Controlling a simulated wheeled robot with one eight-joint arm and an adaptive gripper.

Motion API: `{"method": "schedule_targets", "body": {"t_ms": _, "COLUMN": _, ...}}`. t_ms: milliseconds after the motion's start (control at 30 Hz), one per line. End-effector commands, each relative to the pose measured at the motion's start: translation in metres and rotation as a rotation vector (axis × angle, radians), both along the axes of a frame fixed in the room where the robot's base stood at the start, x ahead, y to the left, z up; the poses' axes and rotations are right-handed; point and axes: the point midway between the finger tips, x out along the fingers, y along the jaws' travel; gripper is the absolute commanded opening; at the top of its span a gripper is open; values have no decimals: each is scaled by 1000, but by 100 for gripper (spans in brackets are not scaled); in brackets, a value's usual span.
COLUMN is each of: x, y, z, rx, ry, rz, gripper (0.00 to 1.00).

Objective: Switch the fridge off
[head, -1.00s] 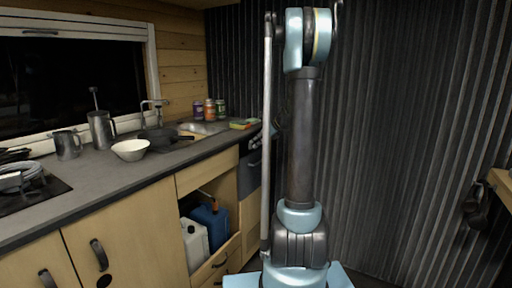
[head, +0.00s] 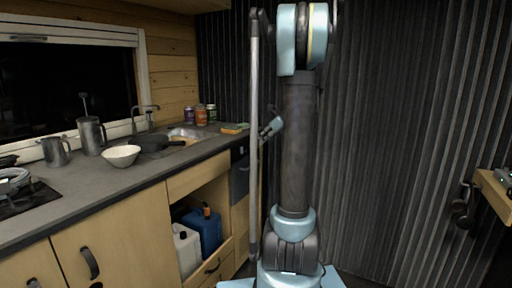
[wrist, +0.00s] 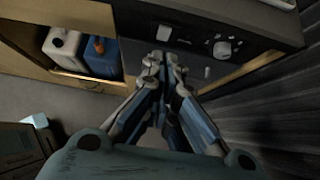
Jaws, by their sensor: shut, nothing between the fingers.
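The fridge (head: 239,178) is the dark-fronted unit at the far end of the counter, partly hidden by my arm in the head view. In the wrist view its dark control panel (wrist: 205,26) fills the upper right. A pale round knob (wrist: 164,33) sits on it just beyond my fingertips, and another knob (wrist: 222,49) lies to the right. Their settings are too small to read. My gripper (wrist: 166,60) is shut and empty, pointing at the panel below the left knob. I cannot tell whether it touches. Part of it shows beside my column in the head view (head: 272,128).
An open cabinet left of the fridge holds a white canister (head: 187,247) and a blue canister (head: 205,230). The counter (head: 85,185) carries a bowl (head: 121,155), mugs and jars. A corrugated wall (head: 400,130) stands close on the right.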

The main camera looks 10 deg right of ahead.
Motion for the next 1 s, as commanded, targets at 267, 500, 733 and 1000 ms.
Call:
{"method": "schedule_targets", "body": {"t_ms": 267, "x": -10, "y": -10, "z": 20, "rx": 1, "ry": -1, "rz": 1, "gripper": 0}}
{"method": "schedule_targets", "body": {"t_ms": 500, "x": -11, "y": -11, "z": 22, "rx": 1, "ry": -1, "rz": 1, "gripper": 0}}
{"method": "schedule_targets", "body": {"t_ms": 733, "x": -16, "y": -8, "z": 21, "rx": -15, "ry": -7, "rz": 18, "gripper": 0}}
{"method": "schedule_targets", "body": {"t_ms": 1000, "x": -79, "y": 28, "z": 10, "rx": -222, "ry": -99, "rz": 249, "gripper": 0}}
